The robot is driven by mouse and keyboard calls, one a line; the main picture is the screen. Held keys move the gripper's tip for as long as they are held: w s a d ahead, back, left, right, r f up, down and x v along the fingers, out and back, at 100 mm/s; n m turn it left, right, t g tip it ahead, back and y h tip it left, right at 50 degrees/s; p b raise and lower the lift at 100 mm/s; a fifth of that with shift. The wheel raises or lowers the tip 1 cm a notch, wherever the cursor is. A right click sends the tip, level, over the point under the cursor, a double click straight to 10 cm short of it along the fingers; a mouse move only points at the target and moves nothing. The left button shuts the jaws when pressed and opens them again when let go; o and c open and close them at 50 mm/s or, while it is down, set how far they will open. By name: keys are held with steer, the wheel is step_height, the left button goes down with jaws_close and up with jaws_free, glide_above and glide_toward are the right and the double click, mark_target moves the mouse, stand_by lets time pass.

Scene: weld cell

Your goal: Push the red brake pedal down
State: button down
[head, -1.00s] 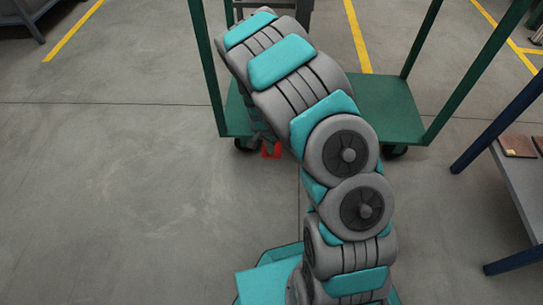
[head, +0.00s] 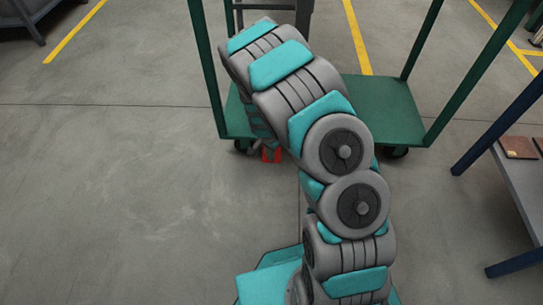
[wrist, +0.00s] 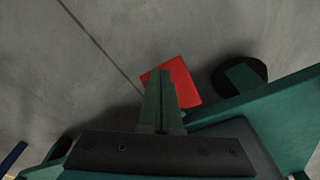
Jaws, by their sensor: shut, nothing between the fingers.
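The red brake pedal (head: 271,156) shows low at the near edge of a green cart, beside its left front wheel. In the wrist view the pedal (wrist: 184,82) is a red plate partly covered by my gripper (wrist: 164,74). My gripper's two green fingers are together, with nothing between them, and their tips overlap the pedal. I cannot tell whether they touch it or how far down it is. In the head view my arm hides most of the gripper.
The green cart deck (head: 385,112) has upright posts and a dark caster (wrist: 240,76) beside the pedal. A bench (head: 520,185) with brown plates stands at the right. The grey floor at left is clear.

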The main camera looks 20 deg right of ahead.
steer(key=shift+s+a+r, duration=0.25)
steer(key=shift+s+a, duration=0.2)
steer(key=shift+a, duration=0.2)
steer(key=shift+s+a+r, duration=0.25)
steer(key=shift+s+a, duration=0.15)
steer(key=shift+a, duration=0.2)
steer(key=shift+r+p, duration=0.1)
steer(key=shift+p, duration=0.2)
step_height(320, 180, up, 8)
steer(key=shift+s+a+f+p, duration=0.2)
steer(key=shift+s+a+p, duration=0.1)
steer(key=shift+p, duration=0.1)
steer(key=shift+r, duration=0.1)
